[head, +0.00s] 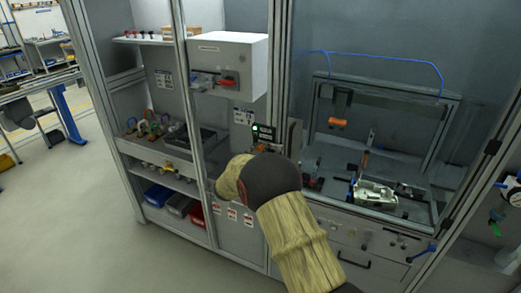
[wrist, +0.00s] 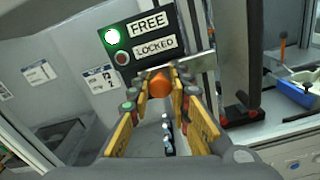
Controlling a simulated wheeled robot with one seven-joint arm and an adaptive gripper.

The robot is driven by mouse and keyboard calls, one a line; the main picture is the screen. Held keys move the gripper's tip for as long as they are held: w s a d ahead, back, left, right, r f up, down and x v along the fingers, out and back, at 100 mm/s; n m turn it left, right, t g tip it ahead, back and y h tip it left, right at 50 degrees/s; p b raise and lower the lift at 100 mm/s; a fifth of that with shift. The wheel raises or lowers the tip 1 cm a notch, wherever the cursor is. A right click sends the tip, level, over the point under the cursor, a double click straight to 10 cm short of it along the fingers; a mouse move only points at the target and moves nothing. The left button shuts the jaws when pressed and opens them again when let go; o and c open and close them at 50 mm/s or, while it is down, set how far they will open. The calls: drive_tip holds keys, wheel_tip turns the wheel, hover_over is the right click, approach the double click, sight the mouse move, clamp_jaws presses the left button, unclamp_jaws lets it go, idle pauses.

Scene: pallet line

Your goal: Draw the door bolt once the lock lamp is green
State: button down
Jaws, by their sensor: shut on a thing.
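The lock lamp panel (wrist: 140,37) is black, with a lit green lamp (wrist: 112,36) beside the word FREE and a dark, unlit lamp (wrist: 122,58) beside LOCKED. The green lamp also shows in the head view (head: 256,128). Just below the panel, my gripper (wrist: 160,80) is shut on the orange bolt knob (wrist: 159,87), with the yellow fingers on both sides of it. A flat metal bar (wrist: 197,66) runs to the right behind the fingertips; how far the bolt is drawn I cannot tell.
Aluminium posts (head: 279,70) frame the cell. To the right, behind clear panels, a fixture holds a metal part (head: 374,194). A white box with a red switch (head: 228,82) hangs above left. Shelves with bins (head: 180,205) stand left; the floor (head: 70,220) there is clear.

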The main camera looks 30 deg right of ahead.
drive_tip(key=w+a, duration=0.2)
drive_tip(key=w, duration=0.1)
drive_tip(key=shift+w+a+r+b, duration=0.1)
drive_tip(key=shift+w+a+b, duration=0.1)
drive_tip(key=shift+a+b, duration=0.15)
drive_tip(key=c, duration=1.7)
unclamp_jaws()
drive_tip(key=shift+w+a, duration=0.1)
drive_tip(key=shift+o, duration=0.4)
drive_tip(key=v, duration=1.2)
